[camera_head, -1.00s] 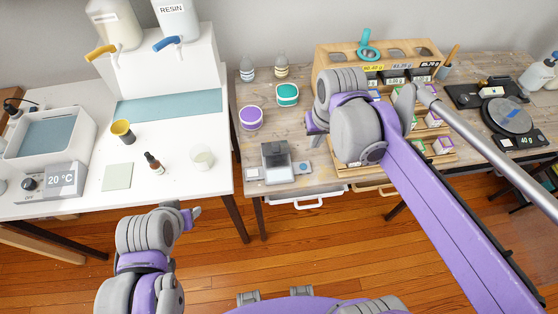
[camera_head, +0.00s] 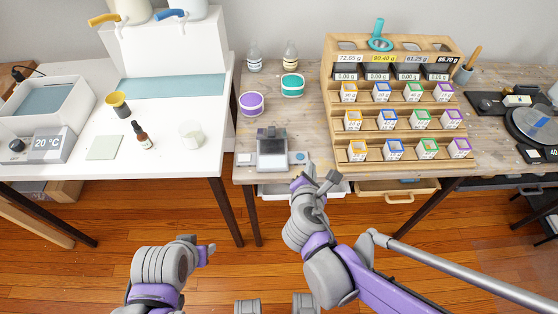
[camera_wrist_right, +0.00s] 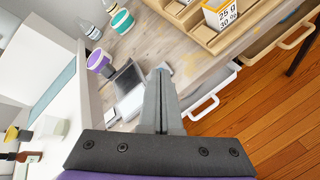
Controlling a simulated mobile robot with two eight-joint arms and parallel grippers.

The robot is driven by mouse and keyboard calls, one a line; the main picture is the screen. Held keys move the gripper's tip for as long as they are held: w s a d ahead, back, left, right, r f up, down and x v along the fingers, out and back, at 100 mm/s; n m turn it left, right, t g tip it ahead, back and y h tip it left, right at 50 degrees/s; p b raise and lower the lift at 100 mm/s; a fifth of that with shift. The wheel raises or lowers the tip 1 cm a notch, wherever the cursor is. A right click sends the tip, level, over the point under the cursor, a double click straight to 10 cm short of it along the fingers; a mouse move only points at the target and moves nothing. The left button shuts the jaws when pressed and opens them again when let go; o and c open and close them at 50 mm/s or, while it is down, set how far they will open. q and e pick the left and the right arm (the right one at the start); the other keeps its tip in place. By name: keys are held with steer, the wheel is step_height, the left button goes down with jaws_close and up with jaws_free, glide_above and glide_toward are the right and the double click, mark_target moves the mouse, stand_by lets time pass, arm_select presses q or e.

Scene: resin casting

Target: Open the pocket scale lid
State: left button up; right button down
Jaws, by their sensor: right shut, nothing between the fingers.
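The pocket scale (camera_head: 272,161) sits near the front edge of the wooden table, with a pale body and a dark grey panel. The scale also shows in the right wrist view (camera_wrist_right: 133,103), with its dark panel (camera_wrist_right: 127,77) toward the far side. I cannot tell how far the lid stands open. My right gripper (camera_head: 322,178) is in front of the table edge, right of the scale. In the wrist view its fingers (camera_wrist_right: 161,76) are shut and empty, with the tips beside the scale. My left gripper (camera_head: 208,253) is low at the front, away from the tables; its jaw gap is unclear.
A small light-blue item (camera_head: 299,157) lies right of the scale and a pale square (camera_head: 244,159) lies left. Purple (camera_head: 251,104) and teal (camera_head: 292,86) tubs stand behind. A tiered wooden rack (camera_head: 337,125) of small boxes fills the right. White drawer (camera_head: 325,190) sits below the edge.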

steer(key=w+a+f+n+t+y+b, duration=0.2)
steer(key=w+a+f+n+b, duration=0.15)
steer(key=a+n, duration=0.55)
steer(key=n, duration=0.1)
glide_toward(272, 145)
steer(key=shift+t, duration=0.3)
steer(key=w, duration=0.1)
steer(key=w+r, duration=0.1)
steer(key=w, duration=0.3)
steer(key=shift+w+d+r+b, duration=0.25)
steer(key=shift+r+b, duration=0.05)
arm_select(q)
step_height(272, 145, down, 6)
arm_select(e)
steer(key=shift+a+r, duration=0.1)
